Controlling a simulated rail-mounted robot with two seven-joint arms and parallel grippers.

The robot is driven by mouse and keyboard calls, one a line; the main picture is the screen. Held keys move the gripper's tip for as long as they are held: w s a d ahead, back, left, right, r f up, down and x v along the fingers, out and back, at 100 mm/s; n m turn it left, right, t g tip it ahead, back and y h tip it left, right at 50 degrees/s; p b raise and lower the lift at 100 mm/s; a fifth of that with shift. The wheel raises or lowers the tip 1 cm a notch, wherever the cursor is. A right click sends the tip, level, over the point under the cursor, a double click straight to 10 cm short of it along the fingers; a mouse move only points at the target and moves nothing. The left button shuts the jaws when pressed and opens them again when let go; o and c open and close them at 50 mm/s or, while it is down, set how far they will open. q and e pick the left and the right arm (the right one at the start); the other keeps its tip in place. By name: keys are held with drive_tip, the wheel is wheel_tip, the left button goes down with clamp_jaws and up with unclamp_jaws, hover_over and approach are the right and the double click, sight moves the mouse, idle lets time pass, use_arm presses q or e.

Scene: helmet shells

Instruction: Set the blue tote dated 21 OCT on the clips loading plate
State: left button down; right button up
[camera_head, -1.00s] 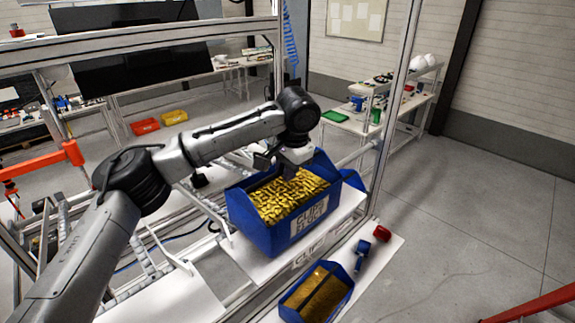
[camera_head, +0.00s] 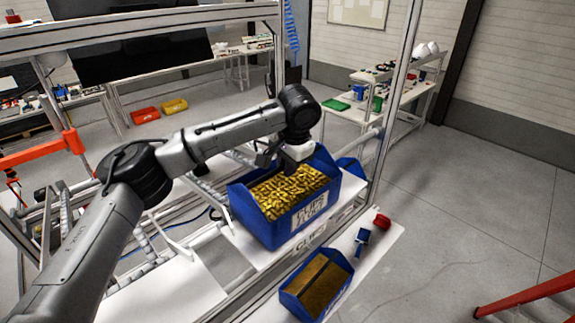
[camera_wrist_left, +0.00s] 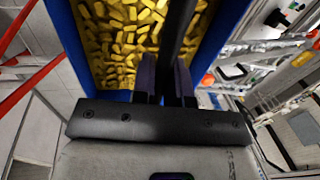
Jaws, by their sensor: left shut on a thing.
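The blue tote (camera_head: 251,216) is full of yellow clips (camera_head: 290,188) and carries a pale label on its front whose text is too blurred to read with certainty. It sits upright on, or just above, the white clips loading plate (camera_head: 240,243); I cannot tell whether a small gap is left. My left gripper (camera_head: 283,158) is over the tote's far part. In the left wrist view my left gripper (camera_wrist_left: 167,80) is shut on the tote's dark central bar (camera_wrist_left: 176,32), with the clips (camera_wrist_left: 120,40) below on both sides. My right gripper is not in view.
A smaller blue bin (camera_head: 333,284) with brown contents stands on a lower white shelf in front, with a small blue part (camera_head: 361,240) and a red part (camera_head: 382,221) beside it. Another blue bin (camera_head: 350,167) is behind the tote. A frame post (camera_head: 393,110) rises to the right.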

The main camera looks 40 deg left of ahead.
use_arm(q)
drive_tip(key=shift+f, duration=0.4)
drive_tip(key=c, duration=1.1)
unclamp_jaws()
drive_tip(key=shift+o, duration=0.2)
drive_tip(key=shift+f, duration=0.1)
